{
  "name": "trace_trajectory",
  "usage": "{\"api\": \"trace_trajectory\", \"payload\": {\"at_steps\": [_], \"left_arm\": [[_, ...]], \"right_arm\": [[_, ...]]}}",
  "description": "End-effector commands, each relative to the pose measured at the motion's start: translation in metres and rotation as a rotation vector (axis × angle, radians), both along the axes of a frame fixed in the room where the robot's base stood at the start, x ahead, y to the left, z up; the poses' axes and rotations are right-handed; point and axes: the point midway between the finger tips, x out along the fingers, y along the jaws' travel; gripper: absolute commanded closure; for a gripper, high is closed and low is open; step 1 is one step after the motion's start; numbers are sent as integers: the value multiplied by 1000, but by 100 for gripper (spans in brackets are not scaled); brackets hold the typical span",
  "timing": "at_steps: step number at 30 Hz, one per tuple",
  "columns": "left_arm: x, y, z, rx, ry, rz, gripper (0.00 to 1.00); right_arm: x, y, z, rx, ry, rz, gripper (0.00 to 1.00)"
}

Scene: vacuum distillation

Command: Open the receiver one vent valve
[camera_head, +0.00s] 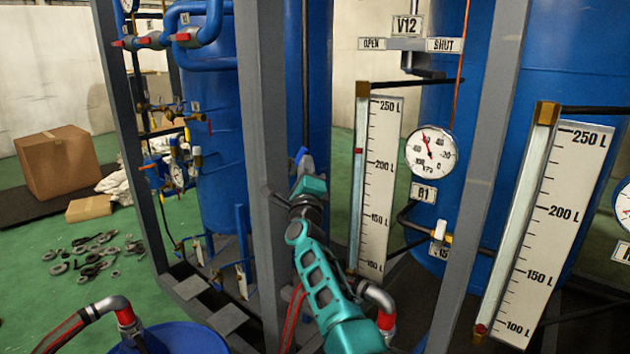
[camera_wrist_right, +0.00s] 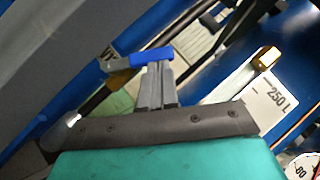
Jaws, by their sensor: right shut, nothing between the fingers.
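My right gripper (camera_head: 301,160) reaches up from the bottom on its teal arm, beside the grey frame post. It is shut. In the right wrist view its grey fingers (camera_wrist_right: 155,85) are together, with a blue-sleeved lever (camera_wrist_right: 150,57) right at their tips; whether they touch is unclear. I cannot tell which valve this lever belongs to. A V12 plate (camera_head: 407,27) stands above OPEN (camera_head: 372,44) and SHUT (camera_head: 444,45) plates, with a grey valve part (camera_head: 422,66) below. An R1 plate (camera_head: 423,192) hangs under a dial gauge (camera_head: 431,152). My left gripper is not in view.
Red-handled valves (camera_head: 185,37) sit upper left.

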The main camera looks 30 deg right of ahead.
Motion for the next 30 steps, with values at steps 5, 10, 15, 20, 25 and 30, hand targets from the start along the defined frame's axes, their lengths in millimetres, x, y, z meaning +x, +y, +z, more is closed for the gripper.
{"api": "trace_trajectory", "payload": {"at_steps": [5, 10, 15, 20, 25, 30], "left_arm": [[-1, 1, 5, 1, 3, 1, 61], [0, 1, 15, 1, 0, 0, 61], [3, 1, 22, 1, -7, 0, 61], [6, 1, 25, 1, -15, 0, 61], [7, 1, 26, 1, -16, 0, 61], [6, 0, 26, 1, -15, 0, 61]], "right_arm": [[11, 1, 14, -2, -5, -2, 100], [16, 3, 21, -33, 80, -3, 100], [20, 4, 23, -50, 112, -3, 100], [22, 5, 24, -49, 111, -5, 100], [23, 5, 25, -48, 109, -5, 100], [23, 5, 25, -49, 108, -6, 100]]}}
